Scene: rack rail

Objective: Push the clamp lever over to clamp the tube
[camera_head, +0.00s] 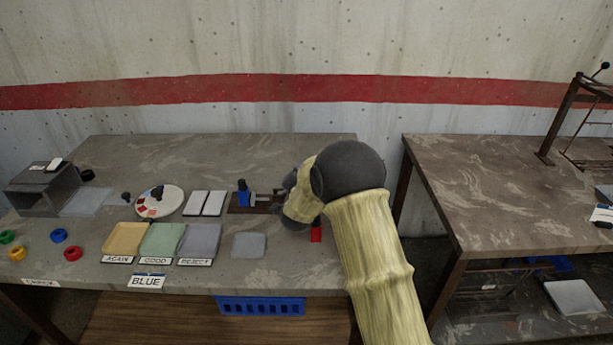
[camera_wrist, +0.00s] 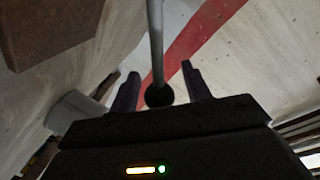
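In the wrist view a pale metal rod, which looks like the clamp lever (camera_wrist: 156,45), runs down from the top edge to a black ball knob (camera_wrist: 159,95). My gripper (camera_wrist: 160,70) is open, with one dark finger on each side of the rod and knob. Gaps show on both sides, and I see no grip on it. A grey cylinder (camera_wrist: 75,110) lies left of the fingers; I cannot tell whether it is the tube. In the head view my arm hides the gripper, lever and tube. A blue-and-metal fixture (camera_head: 243,193) shows just left of my wrist.
Left on the bench (camera_head: 300,275) are a round dial plate (camera_head: 159,201), two pale plates (camera_head: 205,203), labelled trays (camera_head: 161,241) and coloured rings (camera_head: 59,235). A grey box (camera_head: 45,187) stands at far left. A second table (camera_head: 490,190) stands right, across a gap.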

